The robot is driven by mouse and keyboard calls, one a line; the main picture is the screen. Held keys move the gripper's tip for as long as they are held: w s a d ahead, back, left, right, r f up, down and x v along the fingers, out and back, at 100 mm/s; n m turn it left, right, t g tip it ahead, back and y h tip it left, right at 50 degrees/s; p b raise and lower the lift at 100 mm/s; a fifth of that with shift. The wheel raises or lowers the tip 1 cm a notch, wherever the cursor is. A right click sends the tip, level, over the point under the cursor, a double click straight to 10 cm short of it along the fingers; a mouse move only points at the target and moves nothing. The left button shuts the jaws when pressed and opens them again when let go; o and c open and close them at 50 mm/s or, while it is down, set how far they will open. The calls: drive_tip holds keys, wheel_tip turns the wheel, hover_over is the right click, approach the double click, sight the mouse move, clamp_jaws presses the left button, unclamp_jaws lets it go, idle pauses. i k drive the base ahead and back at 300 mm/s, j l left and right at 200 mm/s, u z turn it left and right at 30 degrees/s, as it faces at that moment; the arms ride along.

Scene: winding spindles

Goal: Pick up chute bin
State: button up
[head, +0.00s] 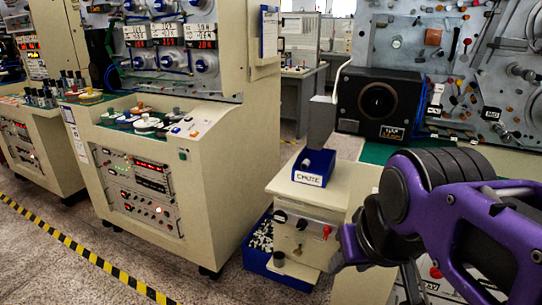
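The chute bin is a small blue bin (326,162) with a white label reading "CHUTE" on its front. It stands on the cream cabinet (340,195) right of centre, under a grey upright chute (321,122). A small light-coloured thing shows at its rim; the rest of its contents cannot be made out. My purple and black arm comes in from the right. My gripper (345,250) is at the lower right, in front of the cabinet and apart from the bin. Its fingers are partly hidden, so its opening is unclear.
A larger blue crate (254,262) full of small white pieces sits on the floor left of the cabinet. A big cream machine (215,150) stands to the left. A black speaker-like box (378,103) stands behind right. Grey floor lies in front, with yellow-black tape.

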sight(322, 166)
drive_tip(key=i+j+z, duration=0.15)
drive_tip(key=j, duration=0.25)
drive_tip(key=i+j+z, duration=0.15)
drive_tip(key=j, duration=0.25)
drive_tip(key=i+j+z, duration=0.15)
drive_tip(key=j, duration=0.2)
drive_tip(key=i+j+z, duration=0.2)
drive_tip(key=j, duration=0.2)
